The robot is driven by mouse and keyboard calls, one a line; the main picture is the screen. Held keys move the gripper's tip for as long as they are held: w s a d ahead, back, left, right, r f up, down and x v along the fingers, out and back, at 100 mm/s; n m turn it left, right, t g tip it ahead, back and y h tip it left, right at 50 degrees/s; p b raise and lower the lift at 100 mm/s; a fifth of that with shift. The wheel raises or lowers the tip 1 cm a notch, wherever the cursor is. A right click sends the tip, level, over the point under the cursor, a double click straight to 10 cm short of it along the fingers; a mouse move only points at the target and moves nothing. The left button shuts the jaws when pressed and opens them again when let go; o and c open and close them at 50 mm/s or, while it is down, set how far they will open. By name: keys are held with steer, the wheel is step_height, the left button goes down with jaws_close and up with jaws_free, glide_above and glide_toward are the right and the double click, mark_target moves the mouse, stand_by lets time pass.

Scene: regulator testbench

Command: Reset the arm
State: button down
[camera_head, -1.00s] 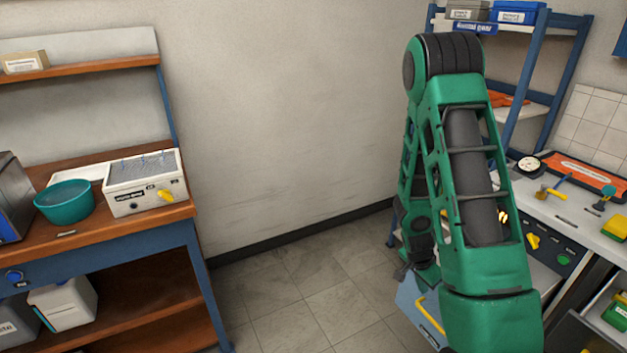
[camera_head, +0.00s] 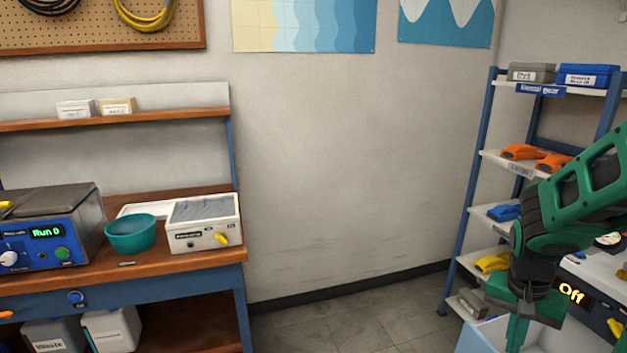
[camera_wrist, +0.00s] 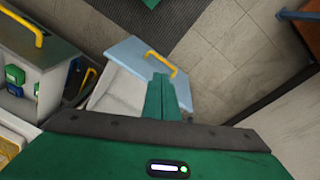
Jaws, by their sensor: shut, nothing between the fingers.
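My gripper is at the lower right of the head view (camera_head: 517,335), its green fingers pointing down and partly cut off by the frame edge. In the wrist view its two green fingers (camera_wrist: 161,97) lie together with nothing between them. Beyond them is a light blue and white bin or lid with a yellow handle (camera_wrist: 140,70), which lies below the fingers. My green arm reaches in from the right edge of the head view.
A shelf rack (camera_head: 473,190) with orange, blue and yellow items stands behind my arm.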

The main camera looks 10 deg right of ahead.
steer(key=s+a+r+n+y, duration=0.2)
steer(key=s+a+r+n, duration=0.2)
steer(key=s+a+r, duration=0.2)
steer(key=s+r, duration=0.2)
steer(key=s, duration=0.2)
steer(key=shift+s+r, duration=0.25)
steer(key=shift+w+f, duration=0.25)
steer(key=shift+w, duration=0.4)
steer(key=c, duration=2.5)
jaws_free()
